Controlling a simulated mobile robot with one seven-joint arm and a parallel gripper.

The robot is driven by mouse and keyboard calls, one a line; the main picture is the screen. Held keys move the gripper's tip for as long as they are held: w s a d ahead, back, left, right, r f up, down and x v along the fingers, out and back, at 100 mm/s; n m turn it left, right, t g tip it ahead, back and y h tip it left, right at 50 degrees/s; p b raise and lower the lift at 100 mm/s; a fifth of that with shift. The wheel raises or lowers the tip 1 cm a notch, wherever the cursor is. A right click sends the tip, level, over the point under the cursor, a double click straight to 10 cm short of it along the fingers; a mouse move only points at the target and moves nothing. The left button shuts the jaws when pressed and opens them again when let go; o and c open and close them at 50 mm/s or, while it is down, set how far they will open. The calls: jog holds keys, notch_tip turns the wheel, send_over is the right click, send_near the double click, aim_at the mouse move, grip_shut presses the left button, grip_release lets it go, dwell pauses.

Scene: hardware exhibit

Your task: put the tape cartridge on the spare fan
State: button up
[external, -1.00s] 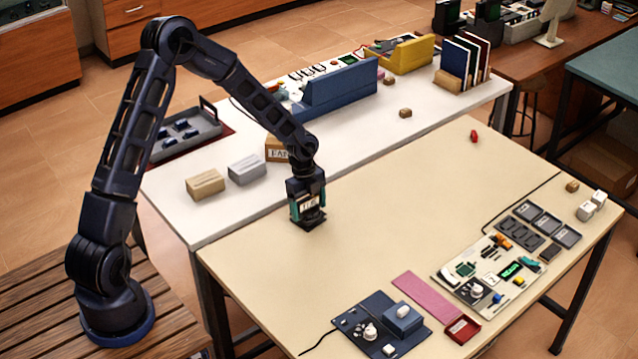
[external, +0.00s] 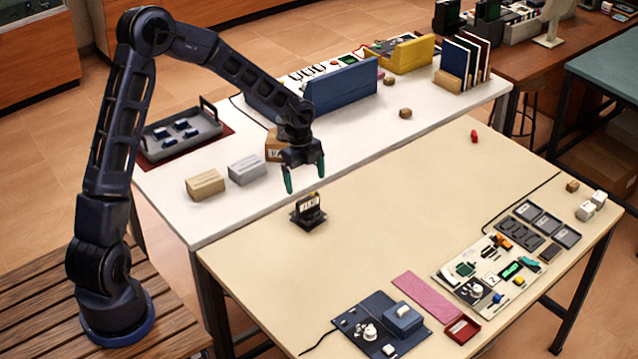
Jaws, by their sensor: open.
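A small dark block with a white label, apparently the tape cartridge (external: 309,205), stands upright on a flat black square piece, apparently the spare fan (external: 307,224). They are near the left edge of the beige table. The cartridge seems to rest on the fan; the exact contact is too small to tell. My gripper (external: 304,184) is open and empty, just above the cartridge, with its green-tipped fingers spread and pointing down.
Tan (external: 206,185) and grey (external: 247,170) boxes stand on the white table to the left. A blue panel (external: 382,323), a pink strip (external: 424,297) and a circuit board (external: 462,295) lie at the front right. The middle of the beige table is clear.

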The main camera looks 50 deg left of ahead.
jog(key=s+d+r+n+t+y, duration=0.3)
jog(key=s+r+n, duration=0.6)
jog(key=s+r, duration=1.25)
jog(key=s+r+n, duration=0.2)
jog(key=s+n, duration=0.2)
jog(key=s, duration=0.5)
jog(key=s+d+r+n+t+h, duration=0.1)
jog(key=s+r+n, duration=0.2)
jog(key=s, duration=0.7)
jog(key=shift+s+d+n+t, duration=0.3)
jog(key=shift+n, duration=0.7)
jog(key=shift+r, duration=0.1)
